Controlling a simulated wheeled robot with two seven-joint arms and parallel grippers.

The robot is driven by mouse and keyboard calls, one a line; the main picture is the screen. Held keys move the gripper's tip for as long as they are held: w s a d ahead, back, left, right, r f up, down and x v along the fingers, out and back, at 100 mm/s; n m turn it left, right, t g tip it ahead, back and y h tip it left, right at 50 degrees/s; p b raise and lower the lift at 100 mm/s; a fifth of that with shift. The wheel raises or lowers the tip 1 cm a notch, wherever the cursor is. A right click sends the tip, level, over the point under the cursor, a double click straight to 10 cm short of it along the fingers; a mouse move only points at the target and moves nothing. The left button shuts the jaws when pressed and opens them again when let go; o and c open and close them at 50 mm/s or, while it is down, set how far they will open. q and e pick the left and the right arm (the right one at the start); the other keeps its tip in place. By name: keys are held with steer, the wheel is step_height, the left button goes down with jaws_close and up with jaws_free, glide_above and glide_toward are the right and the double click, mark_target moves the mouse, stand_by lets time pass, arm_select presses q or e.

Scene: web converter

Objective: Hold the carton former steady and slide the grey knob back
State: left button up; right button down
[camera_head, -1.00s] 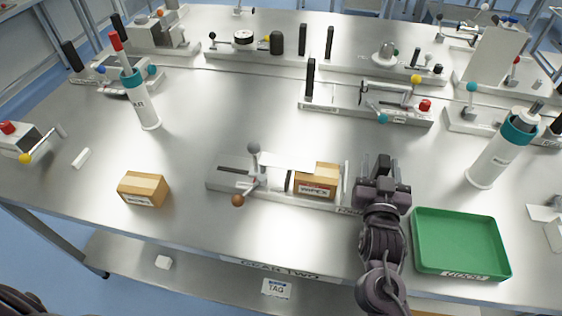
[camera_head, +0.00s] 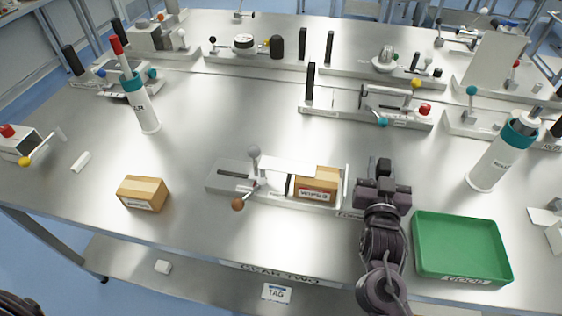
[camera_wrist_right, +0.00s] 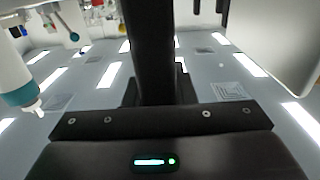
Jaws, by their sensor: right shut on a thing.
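The carton former (camera_head: 228,185) is a low grey fixture at the middle of the table in the head view. A small carton (camera_head: 316,183) sits in its right part. The grey knob (camera_head: 254,151) stands upright above the middle of the former, with a brown knob (camera_head: 237,204) on a lever below it. My right gripper (camera_head: 354,194) is shut on the right end of the former; its fingertips are partly hidden. The right wrist view shows a dark finger (camera_wrist_right: 150,55), but the grip itself is unclear there. My left gripper is out of view.
A loose carton (camera_head: 143,193) lies left of the former. A green tray (camera_head: 419,255) lies right of my right arm. White bottles with teal collars stand at left (camera_head: 146,112) and right (camera_head: 488,168). Other fixtures line the back. The table in front of the former is clear.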

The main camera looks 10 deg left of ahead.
steer(key=shift+r, duration=0.25)
steer(key=shift+w+f, duration=0.1)
steer(key=shift+f, duration=0.5)
